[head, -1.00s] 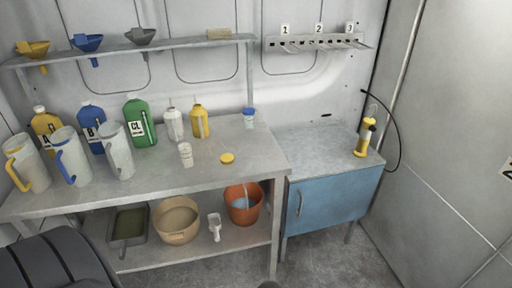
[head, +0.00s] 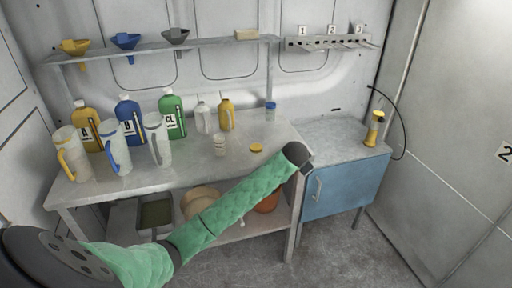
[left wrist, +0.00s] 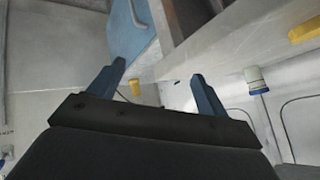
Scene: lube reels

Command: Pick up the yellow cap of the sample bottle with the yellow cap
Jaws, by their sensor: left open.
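The yellow cap (head: 256,148) lies flat on the grey workbench (head: 190,178) near its right end. It also shows in the left wrist view as a yellow piece (left wrist: 305,28) at the upper right. A small clear bottle without a cap (head: 219,145) stands to its left. My green-sleeved left arm reaches in from the lower left, its dark end at the bench's right front corner, right of the cap. My left gripper (left wrist: 158,75) is open, with nothing between its two blue fingers; its fingers are not clear in the head view. My right gripper is not in view.
A blue-capped bottle (head: 270,111) stands behind the cap. A white bottle (head: 202,117) and a yellow bottle (head: 227,114) stand left of it. Jugs and oil containers fill the bench's left. A blue cabinet (head: 343,187) with a yellow pump (head: 374,129) stands right.

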